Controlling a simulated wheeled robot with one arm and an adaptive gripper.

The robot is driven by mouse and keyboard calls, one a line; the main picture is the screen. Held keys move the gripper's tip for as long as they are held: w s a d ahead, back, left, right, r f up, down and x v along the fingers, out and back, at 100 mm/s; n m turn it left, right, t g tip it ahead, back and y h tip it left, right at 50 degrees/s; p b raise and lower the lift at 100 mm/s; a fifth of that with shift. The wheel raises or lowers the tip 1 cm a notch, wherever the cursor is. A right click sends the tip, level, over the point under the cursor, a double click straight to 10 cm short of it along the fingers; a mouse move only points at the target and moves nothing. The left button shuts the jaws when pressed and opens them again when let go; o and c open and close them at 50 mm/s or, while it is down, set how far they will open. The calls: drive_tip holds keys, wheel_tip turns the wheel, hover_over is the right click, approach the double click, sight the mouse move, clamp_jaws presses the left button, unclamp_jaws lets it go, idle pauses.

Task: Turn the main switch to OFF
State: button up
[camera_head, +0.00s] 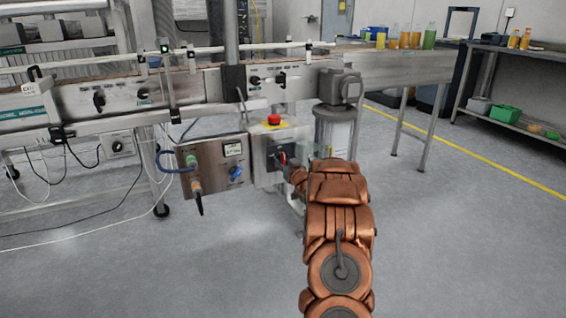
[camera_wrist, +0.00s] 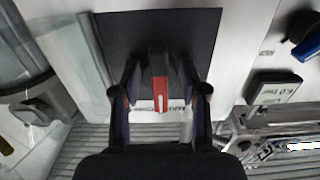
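The main switch has a red handle with a white mark, seen in the wrist view (camera_wrist: 160,82) on a dark square plate (camera_wrist: 113,35). Part of a label below it reads "MAI". My gripper (camera_wrist: 158,75) is open, with one finger on each side of the handle and a small gap on both sides. In the head view the gripper (camera_head: 287,164) is at the box front, partly hidden by my copper-coloured arm.
A red emergency button (camera_head: 273,119) tops the box. Left of it is a panel (camera_head: 210,165) with a blue knob (camera_head: 236,173) and cables. A motor (camera_head: 340,88) stands close on the right. The conveyor (camera_head: 200,90) runs behind; floor at right is clear.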

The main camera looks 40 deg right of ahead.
drive_tip(key=c, duration=0.7)
drive_tip(key=n, duration=0.3)
drive_tip(key=shift+p, duration=0.4)
drive_tip(key=n, duration=0.3)
drive_tip(key=shift+n, duration=0.3)
drive_tip(key=n+b, duration=0.2)
drive_tip(key=n, duration=0.3)
drive_tip(key=shift+f+n+b, duration=0.1)
drive_tip(key=shift+n+b, duration=0.2)
drive_tip(key=shift+b, duration=0.1)
drive_tip(key=n+b, duration=0.3)
drive_tip(key=n, duration=0.2)
drive_tip(key=shift+a+n, duration=0.1)
drive_tip(key=shift+n, duration=0.3)
